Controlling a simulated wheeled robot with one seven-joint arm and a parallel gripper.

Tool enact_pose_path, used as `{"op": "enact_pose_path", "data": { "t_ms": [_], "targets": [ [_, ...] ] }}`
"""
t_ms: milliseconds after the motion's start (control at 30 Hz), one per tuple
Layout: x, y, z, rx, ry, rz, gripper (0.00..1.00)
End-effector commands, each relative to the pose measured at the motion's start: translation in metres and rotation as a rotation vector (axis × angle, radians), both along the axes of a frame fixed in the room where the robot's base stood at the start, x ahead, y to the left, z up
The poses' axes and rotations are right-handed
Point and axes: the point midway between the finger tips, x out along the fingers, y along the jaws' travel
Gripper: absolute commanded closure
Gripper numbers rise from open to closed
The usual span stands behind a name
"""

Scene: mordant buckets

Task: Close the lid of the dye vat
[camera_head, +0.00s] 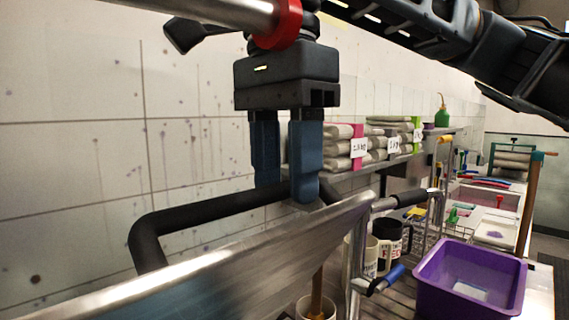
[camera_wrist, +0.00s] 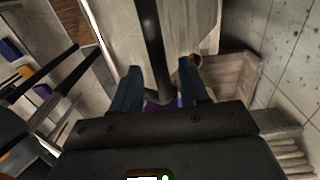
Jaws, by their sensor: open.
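The dye vat's lid (camera_head: 240,262) looks like a brushed metal panel, standing tilted up in the lower middle of the head view. A black bar handle (camera_head: 200,210) runs along its far side. My gripper (camera_head: 284,188) points down at the handle with its two blue fingers apart. In the wrist view the handle (camera_wrist: 151,40) runs between the fingers of my gripper (camera_wrist: 160,72), with the pale lid face (camera_wrist: 195,30) behind it. The fingers straddle the bar; I cannot tell whether either touches it. The vat's inside is hidden.
A purple tub (camera_head: 470,275) stands at the lower right, near mugs (camera_head: 393,238) and a blue-ended crank (camera_head: 385,280). A shelf with wrapped bundles (camera_head: 345,147) is on the wall behind. The tiled wall (camera_head: 80,160) is close behind the lid.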

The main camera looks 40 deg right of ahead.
Motion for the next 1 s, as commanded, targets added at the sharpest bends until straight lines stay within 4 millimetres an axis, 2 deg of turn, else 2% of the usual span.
{"op": "enact_pose_path", "data": {
  "t_ms": [67, 533, 1000],
  "targets": [
    [0.0, 0.0, 0.0001, 0.0, 0.0, 0.0, 0.56],
    [0.0001, 0.0, 0.0005, -0.001, 0.0, 0.0, 1.0],
    [0.0002, -0.0005, -0.0001, 0.0, -0.003, 0.0, 1.0]
  ]
}}
